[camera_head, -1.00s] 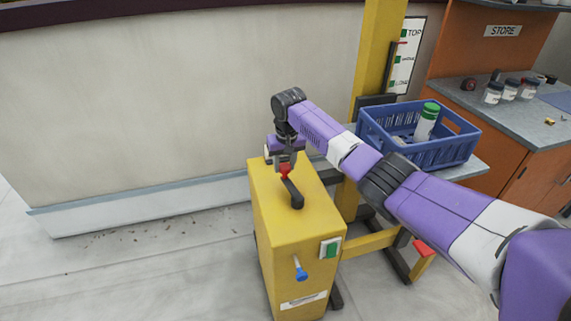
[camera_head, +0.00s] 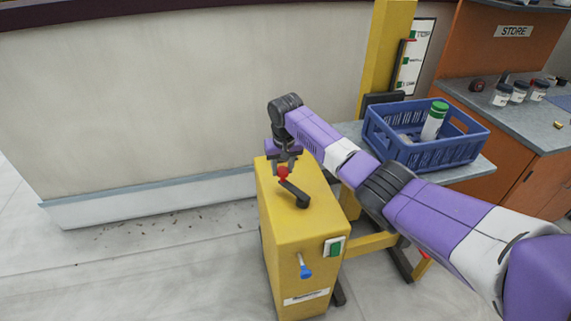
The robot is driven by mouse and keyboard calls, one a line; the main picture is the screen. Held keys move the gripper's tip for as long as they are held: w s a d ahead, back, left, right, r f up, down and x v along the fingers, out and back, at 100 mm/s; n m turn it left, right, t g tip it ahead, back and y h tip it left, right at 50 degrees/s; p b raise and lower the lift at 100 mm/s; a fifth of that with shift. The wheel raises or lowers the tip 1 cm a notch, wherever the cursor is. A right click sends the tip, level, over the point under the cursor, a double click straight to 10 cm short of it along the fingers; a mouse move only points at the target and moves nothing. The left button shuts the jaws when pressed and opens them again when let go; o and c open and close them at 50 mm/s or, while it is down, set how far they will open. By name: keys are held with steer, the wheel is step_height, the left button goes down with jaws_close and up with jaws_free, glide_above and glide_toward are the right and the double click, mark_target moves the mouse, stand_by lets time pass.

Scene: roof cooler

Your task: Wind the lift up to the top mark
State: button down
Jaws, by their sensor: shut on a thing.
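The yellow winch box (camera_head: 304,232) stands on the floor in the middle of the view. A dark crank arm (camera_head: 296,193) on its top has a red knob (camera_head: 283,172) at its far left end. My gripper (camera_head: 284,164) points down from above and is shut on the red knob; its fingers partly cover it. The yellow lift post (camera_head: 386,50) rises behind the box, beside a white mark board (camera_head: 418,60) with TOP at its upper end. A thin red pointer (camera_head: 411,40) is close to the TOP mark, a little below it. The lift platform (camera_head: 476,172) carries a blue crate (camera_head: 430,156).
A green-capped bottle (camera_head: 433,122) stands in the crate. A blue lever (camera_head: 305,270) and a green switch (camera_head: 335,247) are on the box front. A counter (camera_head: 530,118) with several jars is at the right. Open floor lies left of the box.

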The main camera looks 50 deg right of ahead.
steer(key=shift+w+a+r, duration=0.1)
steer(key=shift+w+a, duration=0.15)
steer(key=shift+a, duration=0.2)
steer(key=shift+s+a+p, duration=0.1)
steer(key=shift+a+p, duration=0.95)
